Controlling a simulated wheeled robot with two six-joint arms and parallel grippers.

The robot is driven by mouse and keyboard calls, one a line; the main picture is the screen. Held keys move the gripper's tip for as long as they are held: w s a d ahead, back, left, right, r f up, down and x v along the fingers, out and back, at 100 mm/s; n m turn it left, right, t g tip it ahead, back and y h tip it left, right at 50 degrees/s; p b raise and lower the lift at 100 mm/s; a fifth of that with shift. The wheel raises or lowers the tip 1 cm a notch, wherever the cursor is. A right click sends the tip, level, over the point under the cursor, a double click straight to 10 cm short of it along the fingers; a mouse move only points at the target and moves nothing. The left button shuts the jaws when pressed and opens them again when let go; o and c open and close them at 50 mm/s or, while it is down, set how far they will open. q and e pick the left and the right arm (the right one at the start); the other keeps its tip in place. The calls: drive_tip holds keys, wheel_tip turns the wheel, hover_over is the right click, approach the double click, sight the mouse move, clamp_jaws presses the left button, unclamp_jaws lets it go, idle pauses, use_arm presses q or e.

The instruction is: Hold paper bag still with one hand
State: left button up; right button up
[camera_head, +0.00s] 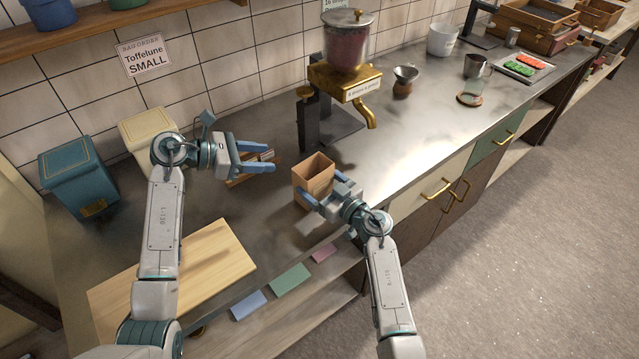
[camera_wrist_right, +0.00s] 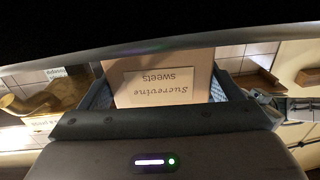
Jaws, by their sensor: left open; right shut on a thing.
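The brown paper bag (camera_head: 314,176) stands upright with its mouth open on the metal counter, in front of the dispenser. In the right wrist view the bag (camera_wrist_right: 190,70) shows a label reading "Sucrevine sweets", upside down, between the two fingers. My right gripper (camera_head: 318,192) is shut on the bag, one finger on each side of it. My left gripper (camera_head: 272,156) is open and empty, to the left of the bag and above the counter. The inside bottom of the bag is hidden.
A brass dispenser (camera_head: 345,80) with a red-filled jar and spout stands behind the bag. A wooden board (camera_head: 205,262) lies front left. Teal (camera_head: 80,177) and cream (camera_head: 148,128) bins stand at left.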

drive_tip(key=o, duration=0.8)
drive_tip(key=v, duration=1.2)
